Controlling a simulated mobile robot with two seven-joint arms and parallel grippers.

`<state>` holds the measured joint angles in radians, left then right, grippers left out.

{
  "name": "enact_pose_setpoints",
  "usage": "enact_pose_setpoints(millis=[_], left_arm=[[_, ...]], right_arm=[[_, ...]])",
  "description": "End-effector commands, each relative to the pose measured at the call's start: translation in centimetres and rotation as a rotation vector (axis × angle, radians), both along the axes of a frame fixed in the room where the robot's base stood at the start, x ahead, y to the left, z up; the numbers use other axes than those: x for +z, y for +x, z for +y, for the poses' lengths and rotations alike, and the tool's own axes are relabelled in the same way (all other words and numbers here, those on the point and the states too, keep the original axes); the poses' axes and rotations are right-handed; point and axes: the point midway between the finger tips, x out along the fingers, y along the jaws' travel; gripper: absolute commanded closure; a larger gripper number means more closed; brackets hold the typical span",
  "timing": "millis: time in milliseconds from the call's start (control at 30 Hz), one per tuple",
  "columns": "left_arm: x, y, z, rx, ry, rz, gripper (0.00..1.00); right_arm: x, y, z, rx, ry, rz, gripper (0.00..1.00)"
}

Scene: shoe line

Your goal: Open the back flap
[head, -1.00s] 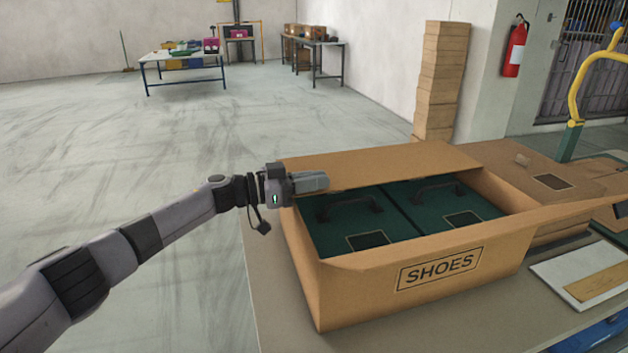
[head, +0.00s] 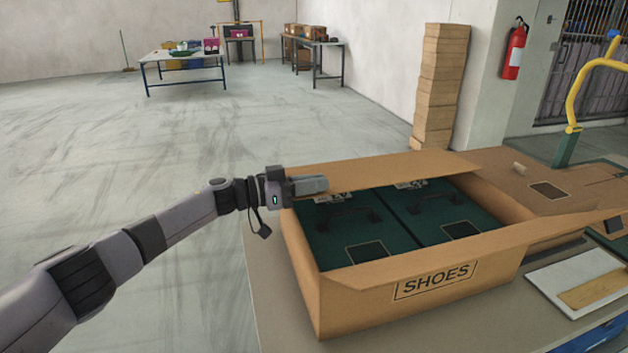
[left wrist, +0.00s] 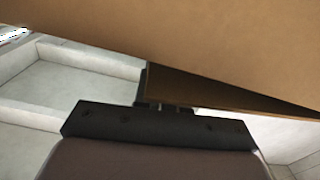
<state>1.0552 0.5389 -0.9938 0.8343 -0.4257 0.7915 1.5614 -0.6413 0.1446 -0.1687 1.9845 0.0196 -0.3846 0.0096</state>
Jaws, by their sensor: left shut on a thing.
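The cardboard box (head: 345,290) marked SHOES stands on the table, with two dark green cases (head: 360,235) with handles inside. Its back flap (head: 400,169) runs along the far edge and is tilted up, so the far ends of the cases show below it. My left gripper (head: 322,185) is at the flap's left end, shut on it. In the left wrist view the flap (left wrist: 200,40) fills the upper part, and the fingertips are mostly hidden behind it. My right gripper is not in view.
A white tray (head: 545,283) lies at the table's right. A yellow-handled green post (head: 566,150) rises at the right. Floor left of the table is clear.

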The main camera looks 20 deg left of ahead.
Motion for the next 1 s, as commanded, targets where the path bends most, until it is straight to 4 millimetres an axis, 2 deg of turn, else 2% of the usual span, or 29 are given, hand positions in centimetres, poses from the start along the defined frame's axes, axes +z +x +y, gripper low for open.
enact_pose_setpoints(millis=[33,400,600,1000], left_arm=[[1.3,0.2,0.2,0.002,-0.015,0.023,1.0],[4.7,1.6,1.1,0.001,-0.151,0.223,1.0],[6.0,2.5,1.7,0.0,-0.217,0.318,1.0],[7.3,3.5,2.4,0.001,-0.213,0.315,1.0]], right_arm=[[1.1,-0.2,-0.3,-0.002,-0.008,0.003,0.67],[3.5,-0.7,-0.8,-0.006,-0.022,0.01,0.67],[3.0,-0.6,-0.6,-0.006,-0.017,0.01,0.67],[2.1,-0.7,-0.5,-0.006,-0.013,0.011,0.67]])
